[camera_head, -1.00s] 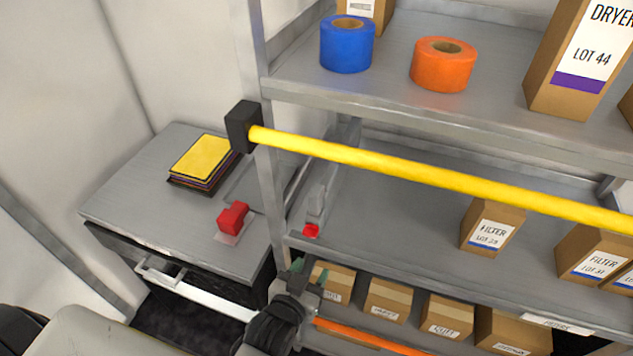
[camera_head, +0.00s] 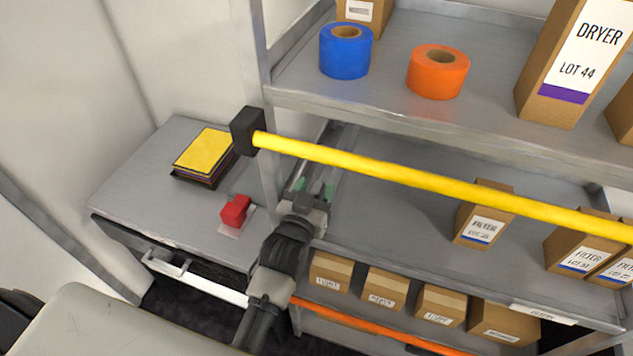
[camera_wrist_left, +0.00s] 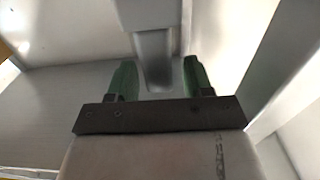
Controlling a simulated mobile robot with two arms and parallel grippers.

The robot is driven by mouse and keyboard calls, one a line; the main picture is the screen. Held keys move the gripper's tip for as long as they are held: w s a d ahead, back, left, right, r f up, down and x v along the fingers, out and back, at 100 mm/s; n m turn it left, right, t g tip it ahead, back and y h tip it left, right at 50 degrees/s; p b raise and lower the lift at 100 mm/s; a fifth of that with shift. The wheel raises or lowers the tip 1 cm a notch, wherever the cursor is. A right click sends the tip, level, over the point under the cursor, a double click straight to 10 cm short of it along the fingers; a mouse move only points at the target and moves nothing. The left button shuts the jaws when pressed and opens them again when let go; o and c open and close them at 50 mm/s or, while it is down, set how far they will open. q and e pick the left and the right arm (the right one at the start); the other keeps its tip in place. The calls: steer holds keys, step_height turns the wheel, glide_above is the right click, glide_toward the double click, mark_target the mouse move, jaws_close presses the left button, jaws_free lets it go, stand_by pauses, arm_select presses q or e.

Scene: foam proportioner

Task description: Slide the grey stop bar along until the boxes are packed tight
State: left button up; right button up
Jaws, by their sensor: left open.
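The grey stop bar (camera_wrist_left: 154,62) stands at the left end of the middle shelf (camera_head: 400,225). In the left wrist view its lower end is between my green fingertips, with gaps beside it. My left gripper (camera_head: 314,187) is open there, also in the left wrist view (camera_wrist_left: 160,80); it hides much of the bar in the head view. Two more FILTER boxes, one (camera_head: 582,242) and another (camera_head: 617,262), stand close together farther right. A wide gap lies between the bar and the lone box. My right gripper is not seen.
A yellow rail (camera_head: 400,178) crosses in front of the middle shelf, above my left gripper. Tape rolls, one blue (camera_head: 345,55) and one orange (camera_head: 438,75), sit on the upper shelf. Small boxes (camera_head: 385,287) fill the lower shelf. A side counter (camera_head: 135,190) holds a red block (camera_head: 235,210).

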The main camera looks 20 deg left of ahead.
arm_select(q)
steer(key=shift+w, duration=0.4)
steer(key=shift+c, duration=0.5)
jaws_close()
